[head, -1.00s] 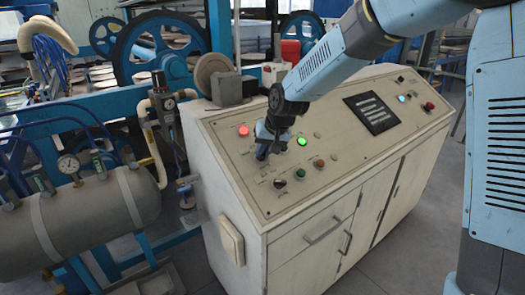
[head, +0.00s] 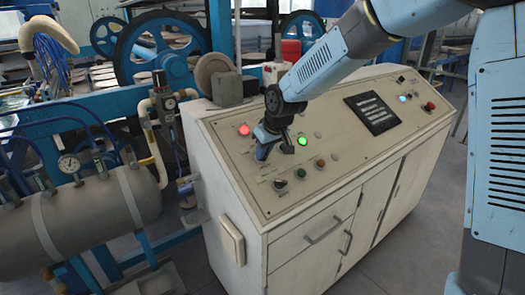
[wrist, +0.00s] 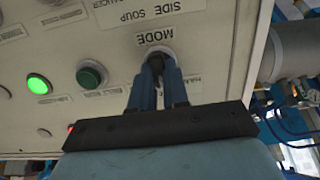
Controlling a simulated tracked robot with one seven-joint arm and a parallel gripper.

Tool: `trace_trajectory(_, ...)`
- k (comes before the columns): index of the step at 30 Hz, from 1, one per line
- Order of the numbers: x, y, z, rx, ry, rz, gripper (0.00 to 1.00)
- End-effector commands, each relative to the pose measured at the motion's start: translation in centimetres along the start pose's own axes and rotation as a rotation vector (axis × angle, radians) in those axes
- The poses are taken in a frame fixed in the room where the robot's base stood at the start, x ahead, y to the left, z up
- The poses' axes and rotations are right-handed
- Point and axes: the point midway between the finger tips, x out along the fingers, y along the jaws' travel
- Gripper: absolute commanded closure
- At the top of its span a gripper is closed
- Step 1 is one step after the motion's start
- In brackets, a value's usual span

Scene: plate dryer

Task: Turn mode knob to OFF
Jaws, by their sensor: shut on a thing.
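The mode knob (wrist: 157,58) is a dark knob on the sloping control panel, beside an upside-down "MODE" label in the wrist view. My gripper (wrist: 158,72) is shut on it, one blue finger on each side. In the head view my gripper (head: 262,155) reaches down to the left part of the panel (head: 350,155), and its fingers hide the knob there. The fingers cover most of the knob, so I cannot tell which way it points. Part of a position label shows right of the fingers in the wrist view, but OFF cannot be read.
A lit green button (head: 303,141), a lit red lamp (head: 244,130), a black knob (head: 280,185) and a dark green button (wrist: 91,75) are close by on the panel. A grey box with a round disc (head: 226,82) stands on the cabinet's back left. A red button (head: 429,106) is far right.

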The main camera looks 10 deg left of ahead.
Motion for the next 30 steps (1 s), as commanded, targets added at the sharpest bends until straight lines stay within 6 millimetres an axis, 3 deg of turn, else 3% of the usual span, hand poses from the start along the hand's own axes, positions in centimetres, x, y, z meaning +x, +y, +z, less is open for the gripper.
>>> trace_trajectory(9,0.0,0.1,0.1,0.003,-0.002,0.001,0.60)
trace_trajectory(19,-0.5,0.1,0.0,0.003,0.000,0.001,0.60)
trace_trajectory(23,-1.9,0.2,0.0,0.004,0.002,0.003,0.60)
trace_trajectory(30,-6.3,0.2,0.0,0.003,0.002,0.004,0.60)
